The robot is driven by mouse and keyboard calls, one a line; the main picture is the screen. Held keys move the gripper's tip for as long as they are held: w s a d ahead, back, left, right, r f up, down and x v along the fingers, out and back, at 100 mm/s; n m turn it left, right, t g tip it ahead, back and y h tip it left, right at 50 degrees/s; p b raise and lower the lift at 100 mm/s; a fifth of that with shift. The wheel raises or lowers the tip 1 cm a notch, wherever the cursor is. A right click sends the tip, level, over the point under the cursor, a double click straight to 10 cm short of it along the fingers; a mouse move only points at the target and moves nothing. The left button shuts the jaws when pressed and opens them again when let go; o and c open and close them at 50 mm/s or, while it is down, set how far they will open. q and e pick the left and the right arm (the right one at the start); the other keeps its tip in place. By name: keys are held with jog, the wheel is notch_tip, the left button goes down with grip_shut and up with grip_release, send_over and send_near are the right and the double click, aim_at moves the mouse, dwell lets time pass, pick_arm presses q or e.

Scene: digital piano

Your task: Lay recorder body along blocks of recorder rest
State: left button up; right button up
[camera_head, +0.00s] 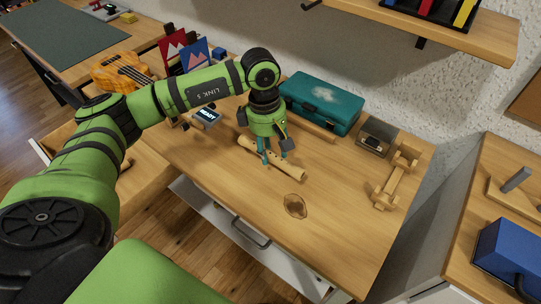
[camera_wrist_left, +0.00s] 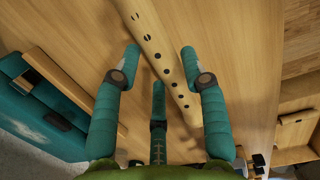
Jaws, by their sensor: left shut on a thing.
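The recorder body (camera_head: 290,171) is a pale wooden tube with dark finger holes. It lies at a slant at or just above the table top, near the middle; I cannot tell whether it touches. My left gripper (camera_head: 274,160) points down over it with teal fingers on both sides, shut on it. In the left wrist view the recorder body (camera_wrist_left: 152,42) runs between the fingers (camera_wrist_left: 160,72), partly behind the lower one. The recorder rest (camera_head: 386,190), a wooden bar with raised blocks at its ends, stands empty at the table's right. My right gripper is not in view.
A teal case (camera_head: 322,103) stands at the back, with a wooden strip (camera_head: 314,130) before it. A small dark-topped box (camera_head: 376,137) sits near the rest. The table between recorder and rest is clear.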

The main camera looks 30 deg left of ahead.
aim_at(270, 159)
pick_arm(q)
notch_tip(270, 159, down, 4)
jog(key=shift+a+f+p, duration=0.1)
jog(key=shift+a+p, duration=0.05)
jog(key=shift+p, duration=0.25)
jog(key=shift+f+b, duration=0.2)
jog(key=shift+b, duration=0.1)
jog(key=o, duration=1.2)
jog(key=shift+r+p, duration=0.25)
jog(key=shift+p, duration=0.05)
jog(key=r, duration=0.4)
jog(key=a+r+b, duration=0.1)
jog(key=r, duration=0.7)
jog(key=shift+a+b, duration=0.2)
jog(key=shift+b, duration=0.1)
jog(key=shift+f, duration=0.15)
